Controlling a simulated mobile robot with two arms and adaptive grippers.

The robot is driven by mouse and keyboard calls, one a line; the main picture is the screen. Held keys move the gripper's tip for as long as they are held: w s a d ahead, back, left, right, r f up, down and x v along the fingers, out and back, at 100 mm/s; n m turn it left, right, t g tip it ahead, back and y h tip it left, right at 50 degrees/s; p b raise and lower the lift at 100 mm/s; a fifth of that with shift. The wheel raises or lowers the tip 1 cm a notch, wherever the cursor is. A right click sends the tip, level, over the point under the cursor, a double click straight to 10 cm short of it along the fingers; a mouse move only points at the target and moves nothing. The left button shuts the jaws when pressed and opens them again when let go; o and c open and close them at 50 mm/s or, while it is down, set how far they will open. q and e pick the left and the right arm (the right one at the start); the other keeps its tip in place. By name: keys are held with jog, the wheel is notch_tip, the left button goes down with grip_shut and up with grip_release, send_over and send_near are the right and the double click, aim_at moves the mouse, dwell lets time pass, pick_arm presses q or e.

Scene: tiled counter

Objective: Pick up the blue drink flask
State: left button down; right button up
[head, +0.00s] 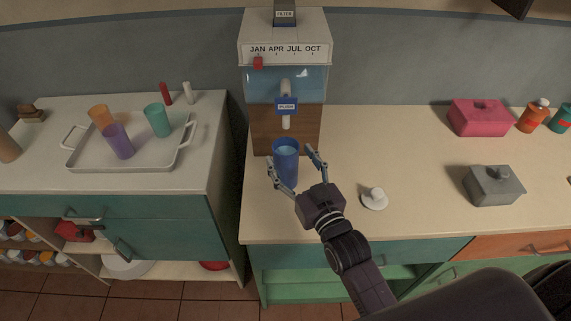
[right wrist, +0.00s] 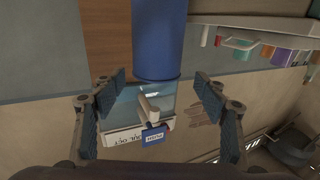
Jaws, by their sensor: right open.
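The blue drink flask (head: 286,166) stands upright on the counter in front of the water dispenser, below its spout. It is open at the top and looks light blue inside. In the right wrist view the flask (right wrist: 160,40) shows at the top centre, beyond the fingertips and in line with the gap between them. My right gripper (head: 289,154) is open, with one finger on each side of the flask in the head view. I see no clear contact. The right wrist view also shows both open fingers (right wrist: 158,84). My left gripper is not in view.
The dispenser (head: 250,120) stands close behind the flask. A white knobbed lid (head: 374,199) lies right of my gripper. A grey box (head: 494,186), pink box (head: 479,117) and bottles (head: 532,116) are further right. A tray (head: 82,158) with three cups is on the left counter, across a gap.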

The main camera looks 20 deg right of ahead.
aim_at(286, 147)
jog(key=w, duration=0.3)
jog(key=shift+w+d+p, duration=0.1)
jog(key=shift+p, duration=0.3)
jog(key=shift+w, duration=0.65)
jog(key=shift+f, duration=0.1)
jog(key=shift+c, duration=0.3)
jog(key=c, duration=1.3)
grip_shut()
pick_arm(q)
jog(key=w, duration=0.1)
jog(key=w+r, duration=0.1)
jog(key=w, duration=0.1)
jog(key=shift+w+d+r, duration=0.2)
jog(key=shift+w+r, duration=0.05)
